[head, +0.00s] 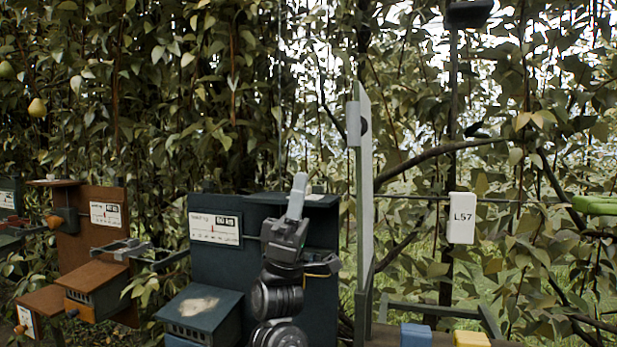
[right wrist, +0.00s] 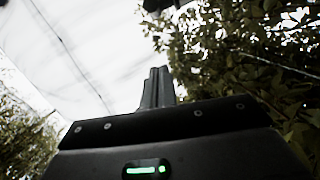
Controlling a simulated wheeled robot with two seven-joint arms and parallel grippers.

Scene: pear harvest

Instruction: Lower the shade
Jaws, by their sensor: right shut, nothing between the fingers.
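My right gripper (head: 299,184) points up in front of the dark blue-green cabinet, its fingers together and empty. In the right wrist view its closed fingers (right wrist: 158,88) point up past a pale, bright expanse (right wrist: 90,45). A thin dark line crosses that expanse; I cannot tell whether it is shade cloth or sky. In the head view a thin pale vertical line (head: 281,90), perhaps a cord, hangs above and slightly left of the fingertips, apart from them in the picture. No shade can be clearly made out. My left gripper is not in view.
The blue-green cabinet (head: 262,218) has a labelled gauge plate (head: 214,228). A tall grey panel (head: 365,190) stands close right of my gripper. A brown cabinet (head: 85,240) is left. A white L57 tag (head: 461,218) and blue (head: 415,336) and yellow (head: 471,340) blocks are right. Foliage fills the back.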

